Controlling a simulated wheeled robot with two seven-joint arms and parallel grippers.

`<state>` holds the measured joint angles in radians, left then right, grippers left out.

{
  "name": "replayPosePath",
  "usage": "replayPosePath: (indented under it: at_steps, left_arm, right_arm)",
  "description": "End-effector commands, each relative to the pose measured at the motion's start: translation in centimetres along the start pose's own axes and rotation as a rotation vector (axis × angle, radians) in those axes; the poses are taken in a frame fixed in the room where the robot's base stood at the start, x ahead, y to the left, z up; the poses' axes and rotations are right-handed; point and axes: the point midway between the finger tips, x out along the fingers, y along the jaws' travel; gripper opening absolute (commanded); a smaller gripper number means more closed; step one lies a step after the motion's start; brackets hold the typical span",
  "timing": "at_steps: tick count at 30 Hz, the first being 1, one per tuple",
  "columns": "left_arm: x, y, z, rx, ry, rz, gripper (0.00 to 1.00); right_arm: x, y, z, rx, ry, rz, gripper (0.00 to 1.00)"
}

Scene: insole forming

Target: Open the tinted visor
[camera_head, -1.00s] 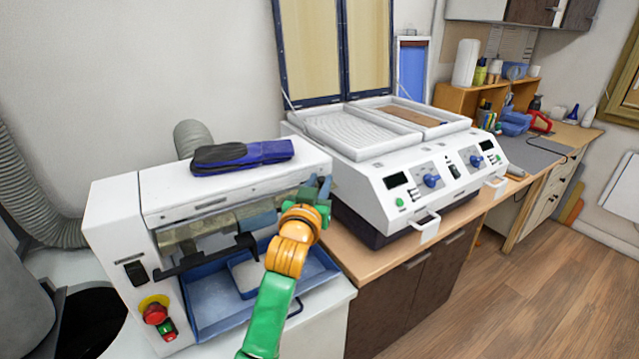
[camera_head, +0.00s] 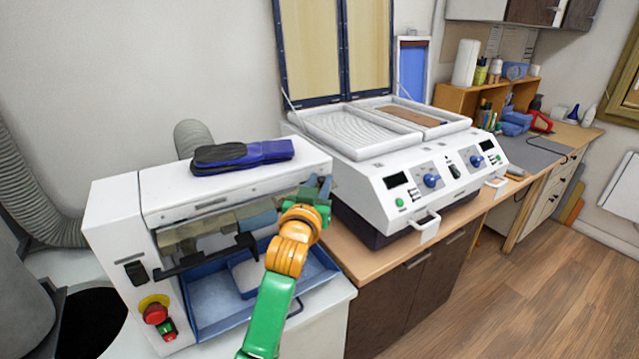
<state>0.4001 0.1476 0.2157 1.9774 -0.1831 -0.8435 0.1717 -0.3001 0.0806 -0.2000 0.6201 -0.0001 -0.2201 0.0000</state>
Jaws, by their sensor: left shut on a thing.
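The tinted visor (camera_head: 182,238) is a see-through brownish panel across the front opening of the white machine (camera_head: 108,235) at left. A black bar (camera_head: 205,261) crosses the opening just below it. My left gripper (camera_head: 322,188) is at the right end of the machine's front, beside the visor's right end. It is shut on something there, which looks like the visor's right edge. The fingers and the contact are mostly hidden by my wrist. My right gripper is not in view.
A dark blue insole or shoe-like piece (camera_head: 242,156) lies on the machine's top. A blue tray (camera_head: 215,316) sits below the opening. Red and green buttons (camera_head: 155,313) are at front left. A white two-bed press (camera_head: 385,185) with its lid up stands close to the right.

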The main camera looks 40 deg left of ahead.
Motion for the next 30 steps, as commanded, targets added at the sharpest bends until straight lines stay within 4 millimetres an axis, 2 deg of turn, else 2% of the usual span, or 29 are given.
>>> replayPosePath:
  at_steps: [1, 2, 3, 14, 24, 30]
  left_arm:
    - [0.0, 0.0, 0.1, 0.0, -0.003, 0.0, 0.0]
    - [0.0, 0.0, 0.1, 0.0, -0.003, 0.0, 0.32]
    - [0.0, 0.0, 0.1, 0.0, -0.003, 0.0, 0.38]
    - [-0.5, 0.0, 0.2, 0.0, 0.0, 0.0, 0.38]
    - [-6.0, 0.1, 0.3, 0.0, 0.0, 0.001, 0.38]
    - [-7.1, 0.0, 0.1, 0.0, -0.003, 0.001, 0.38]
  right_arm:
    - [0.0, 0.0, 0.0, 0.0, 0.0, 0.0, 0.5]
    - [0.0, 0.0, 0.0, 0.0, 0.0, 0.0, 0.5]
    - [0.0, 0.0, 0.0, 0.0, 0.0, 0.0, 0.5]
    - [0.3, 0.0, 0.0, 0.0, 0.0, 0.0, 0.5]
    - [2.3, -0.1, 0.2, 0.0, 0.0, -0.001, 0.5]
    - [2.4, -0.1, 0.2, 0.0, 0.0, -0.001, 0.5]
